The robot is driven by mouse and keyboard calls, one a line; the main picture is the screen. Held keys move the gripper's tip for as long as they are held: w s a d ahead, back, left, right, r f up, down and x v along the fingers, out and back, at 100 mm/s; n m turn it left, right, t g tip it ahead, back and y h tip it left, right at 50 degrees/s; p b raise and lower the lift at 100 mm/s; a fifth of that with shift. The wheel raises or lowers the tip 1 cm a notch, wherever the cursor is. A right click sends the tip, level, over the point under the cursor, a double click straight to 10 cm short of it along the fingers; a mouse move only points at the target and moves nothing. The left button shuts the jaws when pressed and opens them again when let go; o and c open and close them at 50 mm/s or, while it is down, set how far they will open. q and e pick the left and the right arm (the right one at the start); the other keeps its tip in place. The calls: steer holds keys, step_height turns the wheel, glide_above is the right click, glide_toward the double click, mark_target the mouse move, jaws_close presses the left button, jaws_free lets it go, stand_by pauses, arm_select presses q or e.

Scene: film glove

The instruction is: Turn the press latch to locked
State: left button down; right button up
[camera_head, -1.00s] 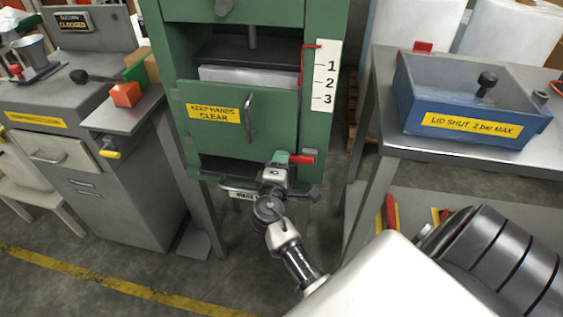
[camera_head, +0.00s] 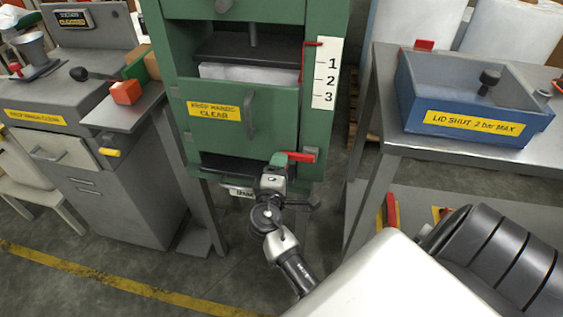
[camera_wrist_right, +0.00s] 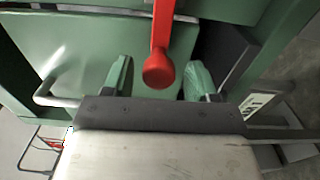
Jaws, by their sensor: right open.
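The green press (camera_head: 255,140) stands in the middle of the head view, its guard door (camera_head: 225,130) carrying a yellow label and a handle. The red press latch (camera_head: 302,156) sticks out to the right at the door's lower right corner. In the right wrist view the red latch (camera_wrist_right: 160,55) ends in a round knob between the two green fingertips. My right gripper (camera_head: 285,158) is open around the latch; it also shows in the right wrist view (camera_wrist_right: 158,80), with gaps on both sides of the knob. My left gripper is not in view.
A grey cabinet (camera_head: 120,185) with a red block (camera_head: 126,92) on its side shelf stands left. A white scale (camera_head: 325,75) marked 1 to 3 is on the press.

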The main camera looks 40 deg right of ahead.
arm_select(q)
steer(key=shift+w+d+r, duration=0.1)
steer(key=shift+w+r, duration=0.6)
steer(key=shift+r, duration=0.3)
arm_select(e)
steer(key=v, duration=0.8)
steer(key=shift+s, duration=0.1)
